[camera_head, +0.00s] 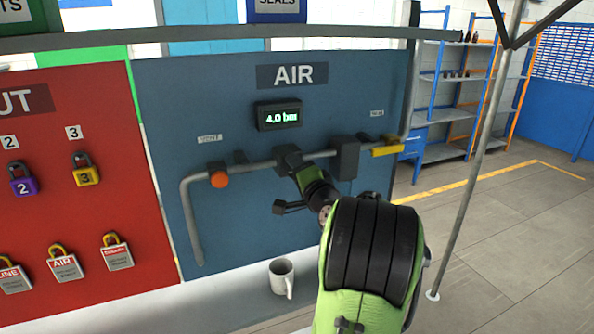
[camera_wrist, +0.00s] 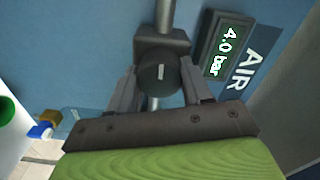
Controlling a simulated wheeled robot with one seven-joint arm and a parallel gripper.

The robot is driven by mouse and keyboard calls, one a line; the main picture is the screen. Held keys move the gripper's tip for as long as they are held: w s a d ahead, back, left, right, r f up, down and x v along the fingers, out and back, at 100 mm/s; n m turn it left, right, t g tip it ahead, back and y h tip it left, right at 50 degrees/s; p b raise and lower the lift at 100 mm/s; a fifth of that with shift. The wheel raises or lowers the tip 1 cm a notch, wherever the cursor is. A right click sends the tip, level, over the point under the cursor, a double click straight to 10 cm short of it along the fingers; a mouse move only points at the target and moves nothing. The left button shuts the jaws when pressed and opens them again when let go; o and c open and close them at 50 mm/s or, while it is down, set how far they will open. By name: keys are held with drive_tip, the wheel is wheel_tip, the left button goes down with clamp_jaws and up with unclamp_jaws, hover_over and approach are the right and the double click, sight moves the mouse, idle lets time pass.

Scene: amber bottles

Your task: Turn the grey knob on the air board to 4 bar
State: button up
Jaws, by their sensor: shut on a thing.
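The blue air board (camera_head: 230,110) stands upright in front of me, with its pipe running across it. Its display (camera_head: 279,115) reads 4.0 bar, and the same reading shows in the wrist view (camera_wrist: 223,55). The grey knob (camera_wrist: 157,74) is a dark round knob with a light pointer line, on a block on the pipe. My gripper (camera_wrist: 160,92) is shut on the knob, one finger at each side of it. In the head view my arm hides the knob and most of the fingers.
An orange knob (camera_head: 219,179) is at the pipe's left and a yellow lever (camera_head: 387,150) at its right. A white mug (camera_head: 282,277) stands on the ledge below. The red board (camera_head: 75,180) with padlocks is at left. A grey pole (camera_head: 478,150) stands at right.

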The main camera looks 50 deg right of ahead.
idle(0.4)
drive_tip(key=o, duration=1)
drive_tip(key=shift+o, duration=0.2)
drive_tip(key=b+v, duration=0.5)
drive_tip(key=v, duration=1)
drive_tip(key=shift+s+a, duration=0.2)
drive_tip(key=shift+s, duration=0.15)
